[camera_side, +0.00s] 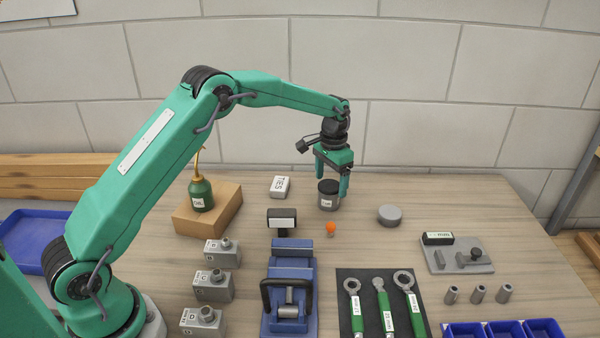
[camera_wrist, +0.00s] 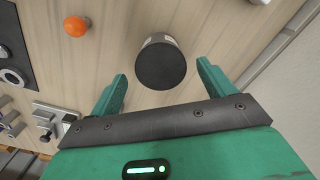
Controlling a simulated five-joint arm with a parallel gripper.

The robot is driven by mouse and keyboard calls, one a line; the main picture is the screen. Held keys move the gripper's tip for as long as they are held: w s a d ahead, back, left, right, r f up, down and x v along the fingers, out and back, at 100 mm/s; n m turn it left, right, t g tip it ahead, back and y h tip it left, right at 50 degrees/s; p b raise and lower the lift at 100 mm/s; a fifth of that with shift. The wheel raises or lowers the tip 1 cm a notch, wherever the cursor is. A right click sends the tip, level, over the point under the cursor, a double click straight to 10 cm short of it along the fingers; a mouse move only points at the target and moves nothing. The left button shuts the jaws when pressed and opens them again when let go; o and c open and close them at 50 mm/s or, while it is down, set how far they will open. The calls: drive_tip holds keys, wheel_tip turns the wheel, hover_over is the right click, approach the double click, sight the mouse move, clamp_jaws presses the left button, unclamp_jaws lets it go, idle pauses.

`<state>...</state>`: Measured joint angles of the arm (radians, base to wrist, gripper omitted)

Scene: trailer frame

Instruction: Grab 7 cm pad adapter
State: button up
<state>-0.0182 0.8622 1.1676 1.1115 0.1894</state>
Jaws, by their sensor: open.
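My gripper (camera_side: 332,180) is open above the back middle of the table, its fingers pointing down. A dark grey jar with a black lid (camera_side: 328,198) stands upright at the fingers in the side view. In the wrist view the jar (camera_wrist: 162,62) shows between and just beyond the open fingertips; nothing is gripped. No 7 cm label is legible, so I cannot tell which piece is the pad adapter. Three grey blocks with round posts, the back (camera_side: 222,253), middle (camera_side: 213,287) and front (camera_side: 203,321), stand in a left column. A grey round disc (camera_side: 390,215) lies right of the jar.
An orange knob-like piece (camera_side: 331,229) stands before the jar. A white box (camera_side: 280,187) and a green oil can (camera_side: 201,195) on a wooden block are left. A blue vise (camera_side: 290,270), wrenches on a dark mat (camera_side: 372,281) and blue bins (camera_side: 505,330) fill the front.

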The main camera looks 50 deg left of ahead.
sight(330, 184)
drive_tip(key=shift+a+f, duration=0.1)
drive_tip(key=shift+f, duration=2.2)
drive_tip(key=shift+r, duration=0.1)
drive_tip(key=c, duration=1.5)
drive_tip(key=shift+r, duration=0.15)
drive_tip(key=shift+r, duration=0.5)
wheel_tip(330, 184, up, 3)
drive_tip(key=shift+r, duration=0.1)
drive_tip(key=s+d+r, duration=0.2)
drive_tip(key=d, duration=0.1)
drive_tip(key=s+d+r, duration=0.2)
drive_tip(key=d, duration=0.1)
drive_tip(key=s+d+r, duration=0.2)
drive_tip(key=d, duration=0.2)
drive_tip(key=shift+d+r, duration=0.1)
drive_tip(key=shift+r, duration=0.15)
